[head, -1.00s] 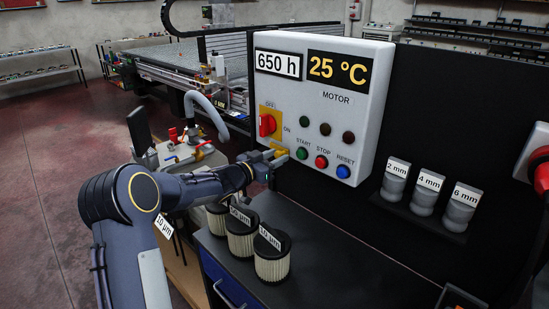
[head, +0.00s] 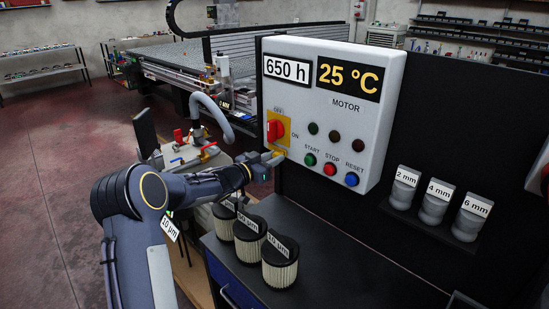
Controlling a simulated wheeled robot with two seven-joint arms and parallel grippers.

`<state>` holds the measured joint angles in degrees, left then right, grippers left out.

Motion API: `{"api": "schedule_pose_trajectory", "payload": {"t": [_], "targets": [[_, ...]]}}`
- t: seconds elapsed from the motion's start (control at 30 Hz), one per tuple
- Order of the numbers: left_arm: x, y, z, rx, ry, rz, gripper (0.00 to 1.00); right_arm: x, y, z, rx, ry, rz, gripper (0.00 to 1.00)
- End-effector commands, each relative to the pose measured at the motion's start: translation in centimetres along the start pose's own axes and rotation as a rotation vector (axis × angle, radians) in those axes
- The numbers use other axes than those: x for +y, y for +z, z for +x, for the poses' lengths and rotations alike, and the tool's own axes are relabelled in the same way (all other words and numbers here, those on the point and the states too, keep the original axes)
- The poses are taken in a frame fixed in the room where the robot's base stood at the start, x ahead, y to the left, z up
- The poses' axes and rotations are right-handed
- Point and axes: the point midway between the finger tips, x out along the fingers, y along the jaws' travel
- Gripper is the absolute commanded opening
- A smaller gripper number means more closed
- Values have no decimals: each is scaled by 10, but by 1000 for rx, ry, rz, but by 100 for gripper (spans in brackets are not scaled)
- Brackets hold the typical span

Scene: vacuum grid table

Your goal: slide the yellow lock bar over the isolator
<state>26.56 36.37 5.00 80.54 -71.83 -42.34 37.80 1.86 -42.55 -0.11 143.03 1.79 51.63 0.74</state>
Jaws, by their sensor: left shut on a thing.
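The isolator is a red handle (head: 275,131) on a yellow plate at the left of the white control panel (head: 310,110), with OFF above it and ON to its right. A small piece of the yellow lock bar (head: 281,153) shows just below the plate, between my left gripper's fingers. My left gripper (head: 273,158) is shut on it, close to the panel face. The gripper hides most of the bar. The red handle is uncovered. My right gripper is out of view.
START, STOP and RESET buttons (head: 330,169) sit right of the gripper. Grey labelled containers (head: 436,208) stand at right. A workbench with a vise and hose (head: 190,155) is behind the arm.

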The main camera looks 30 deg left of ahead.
Motion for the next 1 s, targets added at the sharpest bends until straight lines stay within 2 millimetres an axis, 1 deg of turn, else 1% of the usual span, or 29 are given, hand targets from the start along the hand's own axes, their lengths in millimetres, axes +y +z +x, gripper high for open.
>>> {"api": "schedule_pose_trajectory", "payload": {"t": [0.07,0.1,0.23,0.47,0.57,0.67,0.9,1.0], "targets": [[0,0,0,-1,0,2,0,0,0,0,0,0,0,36],[0,0,0,-1,0,2,30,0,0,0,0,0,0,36],[0,0,0,0,0,2,46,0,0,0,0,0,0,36],[1,0,0,0,1,2,46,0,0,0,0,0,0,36],[0,0,-4,0,0,2,46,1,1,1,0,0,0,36],[-1,1,-16,0,-1,3,46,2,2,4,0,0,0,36],[0,1,-57,0,-2,2,46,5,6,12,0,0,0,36],[0,1,-69,-1,-1,3,46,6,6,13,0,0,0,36]]}}
